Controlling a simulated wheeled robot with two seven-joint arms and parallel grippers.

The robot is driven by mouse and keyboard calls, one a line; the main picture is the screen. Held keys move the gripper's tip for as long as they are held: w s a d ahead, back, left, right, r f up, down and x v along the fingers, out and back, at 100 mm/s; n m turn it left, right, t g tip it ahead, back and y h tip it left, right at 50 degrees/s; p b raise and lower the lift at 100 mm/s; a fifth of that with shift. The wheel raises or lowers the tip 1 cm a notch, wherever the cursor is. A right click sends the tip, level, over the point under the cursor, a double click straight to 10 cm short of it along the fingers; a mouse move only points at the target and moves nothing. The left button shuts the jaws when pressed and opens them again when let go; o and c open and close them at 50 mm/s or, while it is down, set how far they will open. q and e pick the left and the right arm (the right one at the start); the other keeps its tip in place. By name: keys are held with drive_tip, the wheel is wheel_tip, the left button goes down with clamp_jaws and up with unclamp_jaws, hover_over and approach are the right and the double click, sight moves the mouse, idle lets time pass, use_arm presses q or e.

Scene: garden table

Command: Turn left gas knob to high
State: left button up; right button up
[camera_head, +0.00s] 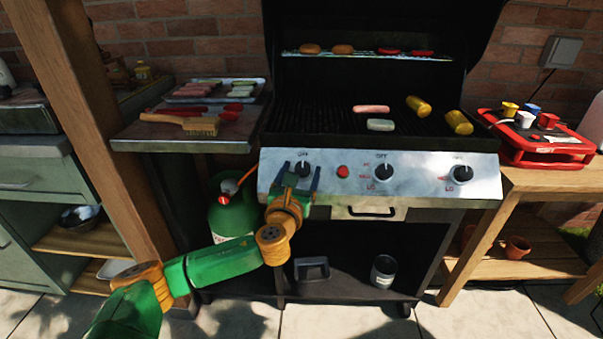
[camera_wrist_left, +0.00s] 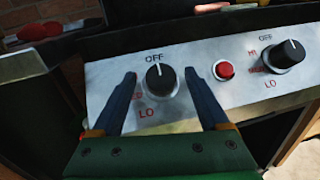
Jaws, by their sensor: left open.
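The left gas knob (camera_head: 302,170) is a black dial on the grill's silver front panel (camera_head: 420,165). In the left wrist view the left knob (camera_wrist_left: 160,79) has its white mark pointing up towards OFF. My left gripper (camera_head: 303,176) is open in front of the panel. In the left wrist view its two blue fingers (camera_wrist_left: 160,90) stand on either side of the knob, with visible gaps; whether they touch it at depth I cannot tell. Part of the markings left of the knob is hidden behind a finger. My right gripper is not in view.
A red button (camera_wrist_left: 224,69) and the middle knob (camera_wrist_left: 290,53) sit to the right on the panel. The right knob (camera_head: 462,173) is farther along. A drawer handle (camera_head: 372,212) lies below the panel. A green gas bottle (camera_head: 232,215) stands below left.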

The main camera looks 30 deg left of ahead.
use_arm(q)
drive_tip(key=shift+w, duration=0.15)
clamp_jaws()
